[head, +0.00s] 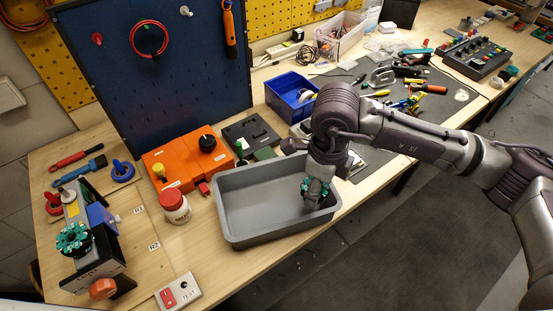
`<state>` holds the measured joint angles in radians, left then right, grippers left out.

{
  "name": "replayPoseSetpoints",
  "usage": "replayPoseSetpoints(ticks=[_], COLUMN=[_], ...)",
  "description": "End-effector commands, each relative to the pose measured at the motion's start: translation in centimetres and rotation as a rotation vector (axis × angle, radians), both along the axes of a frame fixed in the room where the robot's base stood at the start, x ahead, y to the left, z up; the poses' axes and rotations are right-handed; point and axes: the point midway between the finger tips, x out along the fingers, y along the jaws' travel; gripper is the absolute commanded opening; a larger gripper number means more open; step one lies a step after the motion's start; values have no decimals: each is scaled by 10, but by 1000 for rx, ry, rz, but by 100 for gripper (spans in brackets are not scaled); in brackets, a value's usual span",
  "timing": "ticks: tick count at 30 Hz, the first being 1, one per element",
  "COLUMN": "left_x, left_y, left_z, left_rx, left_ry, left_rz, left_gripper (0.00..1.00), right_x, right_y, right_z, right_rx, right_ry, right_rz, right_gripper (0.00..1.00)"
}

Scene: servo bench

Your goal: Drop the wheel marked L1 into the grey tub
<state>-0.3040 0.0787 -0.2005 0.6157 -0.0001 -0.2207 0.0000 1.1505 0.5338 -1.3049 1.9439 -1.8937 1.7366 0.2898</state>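The grey tub (232,208) stands in the middle of the bench, with its broad floor bare. My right gripper (314,200) reaches in from the right and points down at the tub's right end. A teal wheel (305,186) shows on both sides of the fingers, and the gripper appears shut on it. The hand hides most of this wheel, and no marking is readable. Another teal toothed wheel (73,238) sits on a black and grey fixture at the left, near labels R1 (139,210) and R2 (154,246). My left gripper is not in view.
A red-capped jar (175,208) stands just left of the tub. A blue bin (290,95) and scattered tools lie farther right. A red-switch box (178,292) is at the front edge.

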Motion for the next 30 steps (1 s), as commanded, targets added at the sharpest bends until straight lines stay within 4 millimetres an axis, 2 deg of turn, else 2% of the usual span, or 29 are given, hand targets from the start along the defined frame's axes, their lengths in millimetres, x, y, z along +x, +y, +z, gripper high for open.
replayPoseSetpoints(ticks=[15,21,25,30], left_x=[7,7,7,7], left_y=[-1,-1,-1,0], left_z=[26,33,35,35], left_rx=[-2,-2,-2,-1], left_ry=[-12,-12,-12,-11], left_rz=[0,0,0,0], left_gripper=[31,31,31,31], right_x=[29,38,43,45], right_y=[62,80,87,91], right_z=[11,14,15,14], right_rx=[1,2,1,1], right_ry=[-3,-1,-2,0], right_rz=[-1352,-1817,-2017,-2135], right_gripper=[22,22,22,22])
